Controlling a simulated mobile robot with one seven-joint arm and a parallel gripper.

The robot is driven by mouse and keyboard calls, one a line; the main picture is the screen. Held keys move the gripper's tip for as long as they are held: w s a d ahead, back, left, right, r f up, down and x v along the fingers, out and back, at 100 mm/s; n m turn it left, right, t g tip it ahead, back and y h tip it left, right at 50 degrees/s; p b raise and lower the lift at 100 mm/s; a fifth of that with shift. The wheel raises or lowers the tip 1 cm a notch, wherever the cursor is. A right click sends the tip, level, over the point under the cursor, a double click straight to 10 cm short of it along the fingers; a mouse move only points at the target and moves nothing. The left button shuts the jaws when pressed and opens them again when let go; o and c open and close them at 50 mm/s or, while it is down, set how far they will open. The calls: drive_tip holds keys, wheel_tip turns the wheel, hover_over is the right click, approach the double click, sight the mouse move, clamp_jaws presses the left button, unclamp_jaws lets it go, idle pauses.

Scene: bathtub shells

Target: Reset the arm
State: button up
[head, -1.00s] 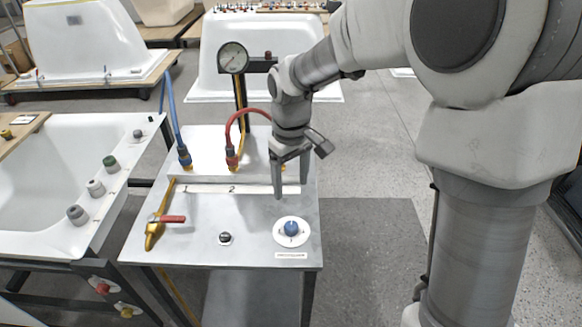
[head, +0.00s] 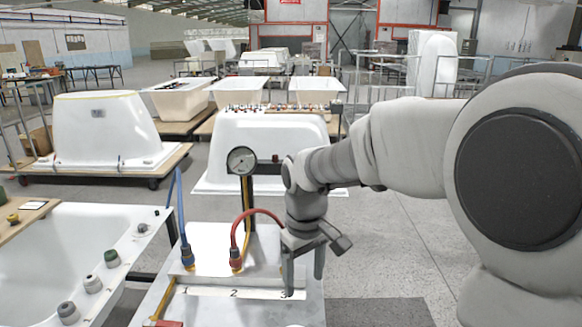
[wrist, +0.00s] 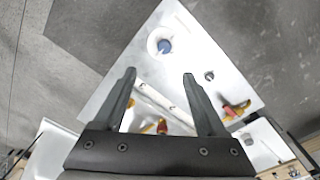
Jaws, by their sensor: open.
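My gripper (head: 304,284) is open and empty, pointing down above the right part of the white-topped test bench (head: 245,312). Its two fingers are apart in the wrist view (wrist: 160,75), with nothing between them but the bench surface some way below. A blue knob on a white round base (wrist: 164,46) shows beyond the fingertips in the wrist view. The knob is out of the head view. My arm reaches in from the right, bent at the elbow.
A pressure gauge (head: 242,161) on a post stands at the back of the bench, close left of my arm. Blue (head: 187,256) and red (head: 236,258) hose fittings rise from the bench. A white tub (head: 60,250) is at left. Grey floor is free at right.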

drive_tip(key=s+d+r+m+t, duration=0.2)
drive_tip(key=s+d+r+m, duration=0.1)
drive_tip(key=s, duration=0.6)
drive_tip(key=s+d+r+m+t, duration=0.3)
drive_tip(key=s+d+r, duration=0.1)
drive_tip(key=s+d, duration=0.4)
drive_tip(key=shift+s+d+r+m, duration=0.15)
drive_tip(key=shift+s+r+m, duration=0.2)
drive_tip(key=shift+r+m, duration=0.05)
